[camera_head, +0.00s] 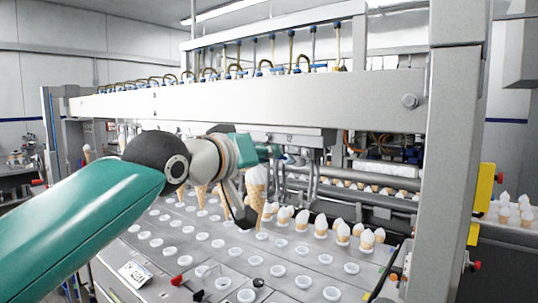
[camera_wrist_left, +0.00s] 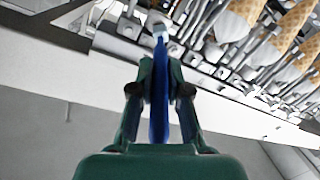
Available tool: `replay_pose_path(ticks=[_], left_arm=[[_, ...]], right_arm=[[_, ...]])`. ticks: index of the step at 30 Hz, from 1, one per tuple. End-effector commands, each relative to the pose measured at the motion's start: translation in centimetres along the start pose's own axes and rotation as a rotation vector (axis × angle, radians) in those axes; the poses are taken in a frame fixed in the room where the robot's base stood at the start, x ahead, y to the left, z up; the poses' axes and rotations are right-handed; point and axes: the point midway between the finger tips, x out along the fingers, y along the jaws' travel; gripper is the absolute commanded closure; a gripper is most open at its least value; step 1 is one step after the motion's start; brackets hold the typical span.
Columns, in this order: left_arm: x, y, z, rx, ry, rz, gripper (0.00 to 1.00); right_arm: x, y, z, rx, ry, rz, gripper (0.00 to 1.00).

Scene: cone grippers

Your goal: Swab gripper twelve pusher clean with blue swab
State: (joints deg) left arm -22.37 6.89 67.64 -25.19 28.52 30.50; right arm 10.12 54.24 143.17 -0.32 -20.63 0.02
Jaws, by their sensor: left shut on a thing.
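My left gripper (camera_wrist_left: 161,78) is shut on the blue swab (camera_wrist_left: 160,105), which runs up between its dark green fingers in the left wrist view. The swab's pale tip (camera_wrist_left: 160,31) is close to the metal parts of a row of cone grippers (camera_wrist_left: 205,45); I cannot tell if it touches. In the head view, my left gripper (camera_head: 270,152) is at the machine's front opening under the beam, largely hidden by its wrist, and the swab cannot be made out. No numbers are readable, so I cannot tell which pusher is twelve. My right gripper is not in view.
A wide grey beam (camera_head: 260,98) crosses above the gripper. Below is a tray plate (camera_head: 210,262) with rows of white-rimmed holes. Several filled cones (camera_head: 321,222) stand to the right. A thick upright post (camera_head: 450,170) and a yellow box (camera_head: 483,190) are at right.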

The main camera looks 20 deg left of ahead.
Motion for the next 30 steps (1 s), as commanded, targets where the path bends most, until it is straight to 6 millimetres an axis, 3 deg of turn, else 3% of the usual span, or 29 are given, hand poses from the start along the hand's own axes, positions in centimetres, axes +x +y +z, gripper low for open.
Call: replay_pose_path(ticks=[4,12,22,30], left_arm=[[0.0,-0.4,-0.1,0.000,-0.001,-0.001,1.00],[-0.1,0.8,0.5,0.001,-0.001,0.001,1.00],[0.0,-0.4,-0.2,0.000,-0.001,0.000,1.00],[-0.1,0.8,0.5,0.001,-0.001,0.001,1.00]], right_arm=[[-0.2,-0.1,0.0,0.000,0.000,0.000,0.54],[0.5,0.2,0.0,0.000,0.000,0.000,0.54],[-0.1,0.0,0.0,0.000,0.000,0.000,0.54],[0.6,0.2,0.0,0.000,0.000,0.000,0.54]])
